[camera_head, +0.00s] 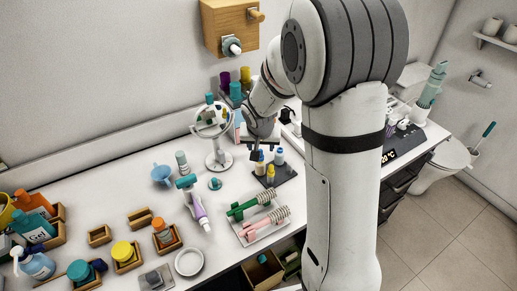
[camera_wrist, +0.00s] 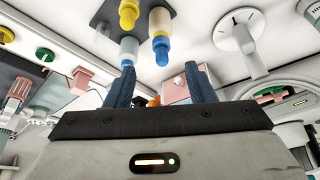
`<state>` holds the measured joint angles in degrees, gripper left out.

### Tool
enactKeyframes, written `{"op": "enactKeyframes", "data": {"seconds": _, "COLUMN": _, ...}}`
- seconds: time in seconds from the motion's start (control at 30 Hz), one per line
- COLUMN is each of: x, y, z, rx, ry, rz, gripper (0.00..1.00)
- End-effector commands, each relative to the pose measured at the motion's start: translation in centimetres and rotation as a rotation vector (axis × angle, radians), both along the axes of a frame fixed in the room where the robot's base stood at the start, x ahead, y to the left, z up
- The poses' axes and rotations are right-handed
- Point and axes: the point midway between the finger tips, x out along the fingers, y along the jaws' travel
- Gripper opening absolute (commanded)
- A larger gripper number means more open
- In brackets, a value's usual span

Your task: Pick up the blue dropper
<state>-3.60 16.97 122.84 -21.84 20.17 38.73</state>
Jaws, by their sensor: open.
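Several small dropper bottles stand on a dark tray (camera_head: 286,175) in the middle of the vanity. A blue dropper (camera_head: 280,157) is at the tray's back right, with yellow ones in front and to its left. My gripper (camera_head: 263,147) is just behind and above the droppers, partly hidden by my arm. In the wrist view my gripper (camera_wrist: 158,72) is open, its two fingers apart. A dropper with a blue tip and yellow collar (camera_wrist: 161,50) shows just beyond the gap between them. I cannot tell whether the fingers touch anything.
A round mirror (camera_head: 218,158) stands left of the tray. Wooden boxes, bottles and a white dish (camera_head: 189,262) crowd the left. A teal cup (camera_head: 162,174) is farther back.

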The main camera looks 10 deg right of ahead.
Motion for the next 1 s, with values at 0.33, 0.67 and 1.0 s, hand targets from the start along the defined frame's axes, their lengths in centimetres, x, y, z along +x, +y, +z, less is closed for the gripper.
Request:
{"op": "enactKeyframes", "data": {"seconds": 0.33, "x": 1.1, "y": -0.2, "z": -3.2, "rx": 0.001, "ry": 0.004, "rz": 0.001, "gripper": 0.49}}
{"op": "enactKeyframes", "data": {"seconds": 0.67, "x": 2.5, "y": -0.4, "z": -6.9, "rx": 0.001, "ry": 0.001, "rz": 0.001, "gripper": 0.49}}
{"op": "enactKeyframes", "data": {"seconds": 1.0, "x": 2.6, "y": -0.4, "z": -7.0, "rx": 0.000, "ry": 0.000, "rz": 0.002, "gripper": 0.43}}
